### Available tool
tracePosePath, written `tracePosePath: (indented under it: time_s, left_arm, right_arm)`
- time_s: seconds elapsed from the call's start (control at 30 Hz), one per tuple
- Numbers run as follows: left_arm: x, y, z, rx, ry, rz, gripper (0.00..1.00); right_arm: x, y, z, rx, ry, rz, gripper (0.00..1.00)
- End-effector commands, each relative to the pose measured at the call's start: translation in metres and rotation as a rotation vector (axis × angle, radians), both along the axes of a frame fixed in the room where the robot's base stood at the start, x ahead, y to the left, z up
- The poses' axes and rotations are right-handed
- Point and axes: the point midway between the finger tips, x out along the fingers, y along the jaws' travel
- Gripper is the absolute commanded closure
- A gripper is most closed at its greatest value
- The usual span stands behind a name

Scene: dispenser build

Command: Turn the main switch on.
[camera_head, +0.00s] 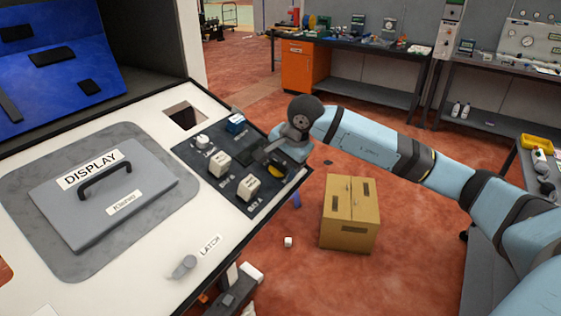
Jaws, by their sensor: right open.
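The dark control panel (200,161) lies on the white sloped top of the dispenser. It carries a small white knob (202,141), a blue switch (236,123), two white block-shaped switches, one upper (219,164) and one lower (248,187), and a dark part with yellow (278,169) at its right. Their labels are too small to read, so I cannot tell which is the main switch. My right gripper (257,157) is open over the panel's right part, close to the white switches. I cannot tell whether it touches anything. My left gripper is out of view.
A grey lid marked DISPLAY (115,195) with a black handle and a LATCH knob (184,266) are on the same top. A square opening (185,115) is behind the panel. A cardboard box (350,214) stands on the floor. Workbenches (350,75) line the back.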

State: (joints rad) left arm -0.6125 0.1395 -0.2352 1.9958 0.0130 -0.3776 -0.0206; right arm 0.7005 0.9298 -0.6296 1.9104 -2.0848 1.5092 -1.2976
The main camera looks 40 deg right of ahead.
Motion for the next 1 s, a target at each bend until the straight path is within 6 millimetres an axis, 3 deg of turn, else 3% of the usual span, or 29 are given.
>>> tracePosePath:
  time_s: [0.27, 0.5, 1.0]
  left_arm:
    - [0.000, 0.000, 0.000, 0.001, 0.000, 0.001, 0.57]
    - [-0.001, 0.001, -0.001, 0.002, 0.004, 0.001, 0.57]
    - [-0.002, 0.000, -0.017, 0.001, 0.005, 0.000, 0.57]
  right_arm:
    - [0.001, 0.000, -0.002, 0.000, 0.000, 0.000, 0.23]
    - [0.001, 0.000, -0.002, 0.000, 0.000, 0.000, 0.73]
    - [0.001, -0.001, -0.005, 0.039, 0.016, -0.112, 0.73]
